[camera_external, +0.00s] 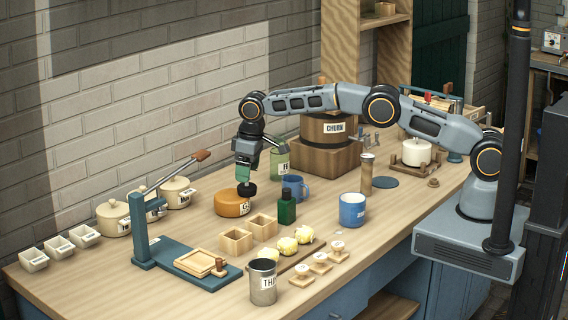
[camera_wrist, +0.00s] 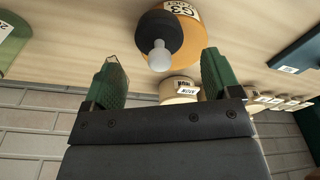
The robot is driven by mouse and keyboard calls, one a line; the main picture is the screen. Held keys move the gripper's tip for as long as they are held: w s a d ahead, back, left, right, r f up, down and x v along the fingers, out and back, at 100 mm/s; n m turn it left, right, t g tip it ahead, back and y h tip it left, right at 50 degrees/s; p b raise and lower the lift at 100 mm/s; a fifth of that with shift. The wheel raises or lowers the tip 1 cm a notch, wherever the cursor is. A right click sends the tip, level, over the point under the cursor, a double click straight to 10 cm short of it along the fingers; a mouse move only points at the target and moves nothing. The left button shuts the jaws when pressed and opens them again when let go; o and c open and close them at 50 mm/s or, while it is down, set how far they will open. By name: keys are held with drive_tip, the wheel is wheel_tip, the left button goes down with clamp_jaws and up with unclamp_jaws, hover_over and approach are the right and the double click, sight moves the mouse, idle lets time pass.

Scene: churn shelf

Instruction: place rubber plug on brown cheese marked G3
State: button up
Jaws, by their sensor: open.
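The brown cheese (camera_external: 230,205) is an orange-brown round on the bench, and its G3 label reads in the wrist view (camera_wrist: 200,42). The rubber plug (camera_wrist: 157,33), a black round body with a pale knob, rests on the cheese's top near its edge; it shows as a dark shape in the external view (camera_external: 247,190). My gripper (camera_external: 244,178) is just above the plug, fingers pointing down. In the wrist view my gripper (camera_wrist: 163,62) has its green fingers apart, one on each side of the plug's knob, with visible gaps. Whether the plug lies flat is hard to tell.
A green bottle (camera_external: 287,208) and a blue mug (camera_external: 294,187) stand close to the right of the cheese. Two wooden boxes (camera_external: 236,242) are in front. A blue press (camera_external: 143,235) and lidded pots (camera_external: 113,217) are to the left. The wall is behind.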

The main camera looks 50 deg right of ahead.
sight(252, 185)
drive_tip(key=r, duration=0.7)
drive_tip(key=shift+s+d+r, duration=0.15)
drive_tip(key=shift+s+r, duration=0.2)
drive_tip(key=shift+s, duration=0.05)
drive_tip(key=s+d+r+m+t, duration=0.1)
drive_tip(key=s+d+r, duration=0.4)
drive_tip(key=d+r, duration=0.25)
drive_tip(key=s+d+r+m+t, duration=0.1)
drive_tip(key=s+d+r, duration=0.5)
drive_tip(key=d, duration=0.3)
drive_tip(key=s+d+f+m, duration=0.1)
drive_tip(key=s+d+f, duration=0.1)
drive_tip(key=s, duration=0.5)
drive_tip(key=s+d+f+m+t, duration=0.1)
drive_tip(key=s+d+f, duration=0.1)
drive_tip(key=s+d, duration=0.3)
drive_tip(key=s+d+f+m, duration=0.1)
drive_tip(key=s+d, duration=0.3)
drive_tip(key=s, duration=0.7)
drive_tip(key=shift+f+h, duration=0.3)
drive_tip(key=shift+f, duration=0.6)
